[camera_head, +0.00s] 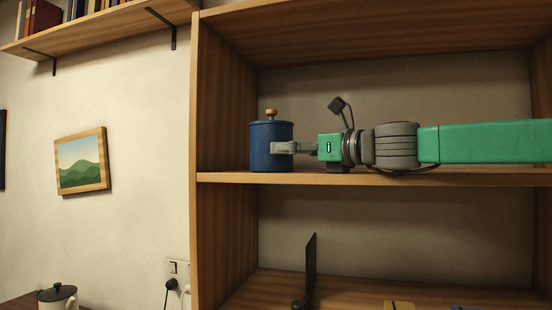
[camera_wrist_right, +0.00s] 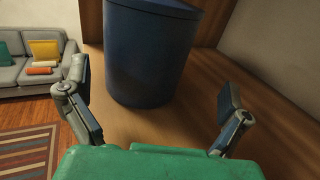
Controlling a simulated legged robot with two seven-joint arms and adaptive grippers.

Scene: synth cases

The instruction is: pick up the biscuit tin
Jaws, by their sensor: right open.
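The biscuit tin (camera_head: 265,148) is a dark blue cylinder with a wooden knob on its lid. It stands upright on the middle shelf near the left side panel. My right gripper (camera_head: 285,148) reaches in from the right at the tin's height, and one finger overlaps the tin's right part. In the right wrist view the tin (camera_wrist_right: 150,50) stands ahead, between the lines of the two spread fingers of my right gripper (camera_wrist_right: 155,85). There is a gap on each side, wider on the right. The tin's top is cut off there. My left gripper is not in view.
The wooden shelf board (camera_head: 225,178) lies close under my right arm. The side panel (camera_head: 196,110) stands left of the tin. A dark upright object (camera_head: 310,260) stands on the lower shelf. The wrist view shows a grey sofa (camera_wrist_right: 30,78) and striped rug (camera_wrist_right: 25,155) beyond.

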